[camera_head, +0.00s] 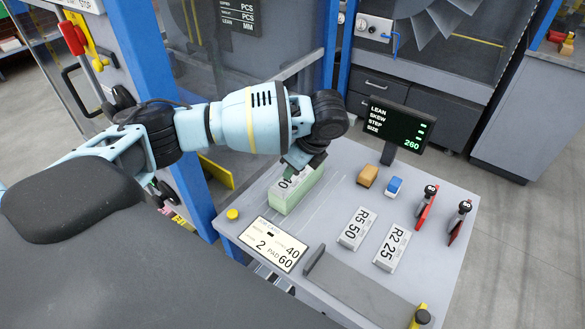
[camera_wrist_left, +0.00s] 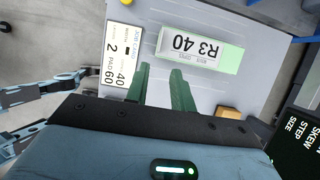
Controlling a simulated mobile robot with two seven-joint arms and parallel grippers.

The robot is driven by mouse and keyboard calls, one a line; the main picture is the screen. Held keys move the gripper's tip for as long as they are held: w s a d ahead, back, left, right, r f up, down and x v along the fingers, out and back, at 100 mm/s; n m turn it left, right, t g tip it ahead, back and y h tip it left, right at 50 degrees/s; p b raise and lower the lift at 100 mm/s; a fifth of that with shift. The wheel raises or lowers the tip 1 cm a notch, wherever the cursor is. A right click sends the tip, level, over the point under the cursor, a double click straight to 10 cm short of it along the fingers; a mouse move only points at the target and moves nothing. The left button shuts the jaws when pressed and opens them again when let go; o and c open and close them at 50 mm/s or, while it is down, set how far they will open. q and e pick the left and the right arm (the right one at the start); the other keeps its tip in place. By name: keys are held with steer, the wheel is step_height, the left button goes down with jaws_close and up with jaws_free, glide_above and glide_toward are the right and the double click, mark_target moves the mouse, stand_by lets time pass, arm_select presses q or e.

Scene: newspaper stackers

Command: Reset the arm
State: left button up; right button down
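My left arm reaches in from the left in the head view, and its gripper (camera_head: 292,168) is over the grey table, by a pale green block with a white top label (camera_head: 291,190). In the left wrist view the two green fingers (camera_wrist_left: 162,88) stand apart with nothing between them. The block, labelled R3 40 (camera_wrist_left: 200,50), lies beyond the fingertips there. Whether the fingers touch it I cannot tell. My right gripper cannot be made out; light blue and black parts at the left edge of the wrist view are unclear.
A display (camera_head: 398,124) stands behind.

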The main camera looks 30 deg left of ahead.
stand_by(0.3)
arm_select(q)
steer(key=s+d+f+n+h, duration=0.4)
steer(key=s+d+f+h, duration=0.3)
steer(key=s+d+f, duration=0.9)
steer(key=s+a+n+y, duration=0.1)
steer(key=s+a+n, duration=0.55)
steer(key=s, duration=0.45)
steer(key=s+a+n+y, duration=0.1)
steer(key=s+a+n, duration=0.5)
steer(key=s, duration=0.4)
steer(key=w+d+f+t+h, duration=0.1)
steer(key=w+d+f+t, duration=0.3)
steer(key=f+t, duration=0.4)
steer(key=shift+x, duration=1.25)
steer(key=shift+a+n, duration=0.1)
steer(key=shift+n, duration=0.15)
